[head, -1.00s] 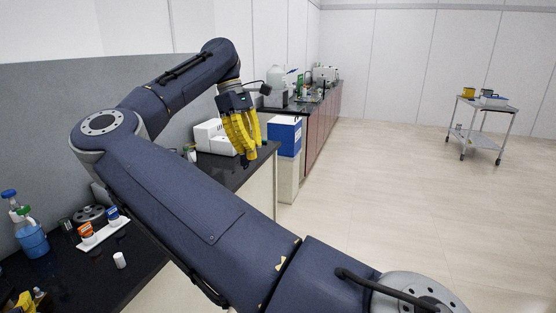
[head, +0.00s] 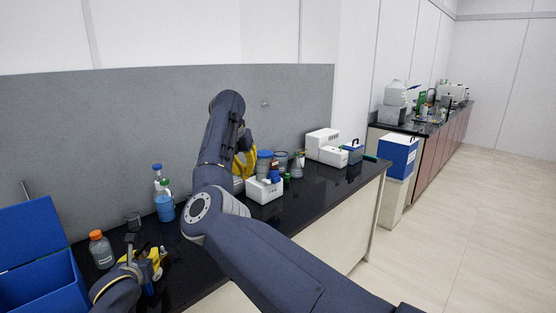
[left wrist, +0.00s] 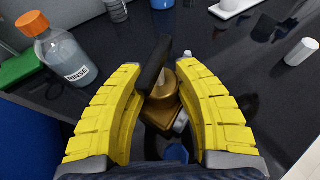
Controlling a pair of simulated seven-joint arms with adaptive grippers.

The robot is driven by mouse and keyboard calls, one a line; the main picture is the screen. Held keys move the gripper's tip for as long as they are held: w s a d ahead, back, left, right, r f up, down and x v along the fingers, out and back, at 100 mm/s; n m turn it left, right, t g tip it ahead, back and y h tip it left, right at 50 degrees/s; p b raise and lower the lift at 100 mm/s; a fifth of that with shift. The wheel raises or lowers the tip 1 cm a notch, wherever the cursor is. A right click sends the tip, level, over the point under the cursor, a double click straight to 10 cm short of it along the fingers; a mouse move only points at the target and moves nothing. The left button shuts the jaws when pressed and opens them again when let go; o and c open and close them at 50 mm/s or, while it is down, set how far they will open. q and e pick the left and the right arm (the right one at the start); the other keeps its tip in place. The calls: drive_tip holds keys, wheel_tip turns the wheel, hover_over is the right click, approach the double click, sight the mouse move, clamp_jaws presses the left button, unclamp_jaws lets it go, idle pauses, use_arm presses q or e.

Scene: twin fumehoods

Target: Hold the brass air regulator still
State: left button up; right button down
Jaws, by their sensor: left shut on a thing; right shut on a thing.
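The brass air regulator (left wrist: 163,104), with a dark lever-like part (left wrist: 154,65) above it, sits between the yellow fingers of my left gripper (left wrist: 160,112) in the left wrist view. The left gripper is shut on it, low over the black counter. In the head view my left gripper (head: 148,266) is at the lower left; the regulator's brass body is not clear there. My right gripper (head: 245,160) is further back, near several jars, partly behind my own arm. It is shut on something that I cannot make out.
A RINSE bottle (head: 101,250) with an orange cap and an open blue box (head: 38,248) stand left of the left gripper. A blue wash bottle (head: 164,203) stands behind. A white block (head: 264,190) and a white machine (head: 324,146) are further right on the counter.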

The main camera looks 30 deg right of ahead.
drive_tip(key=w+a+f+n+y, duration=0.1)
drive_tip(key=a+f+n, duration=0.3)
drive_tip(key=a+n, duration=0.5)
drive_tip(key=w+a+f+n+g+y, duration=0.1)
drive_tip(key=a+f+n+y, duration=0.2)
drive_tip(key=a+n, duration=0.6)
drive_tip(key=w+a+f+n+y, duration=0.1)
drive_tip(key=a+f+n, duration=0.3)
drive_tip(key=a+n, duration=0.6)
drive_tip(key=shift+w+a+f+y, duration=0.35)
drive_tip(key=shift+a+f+y, duration=0.05)
drive_tip(key=shift+a+y, duration=0.3)
drive_tip(key=shift+f, duration=0.2)
drive_tip(key=shift+f, duration=2.65)
drive_tip(key=shift+f, duration=1.9)
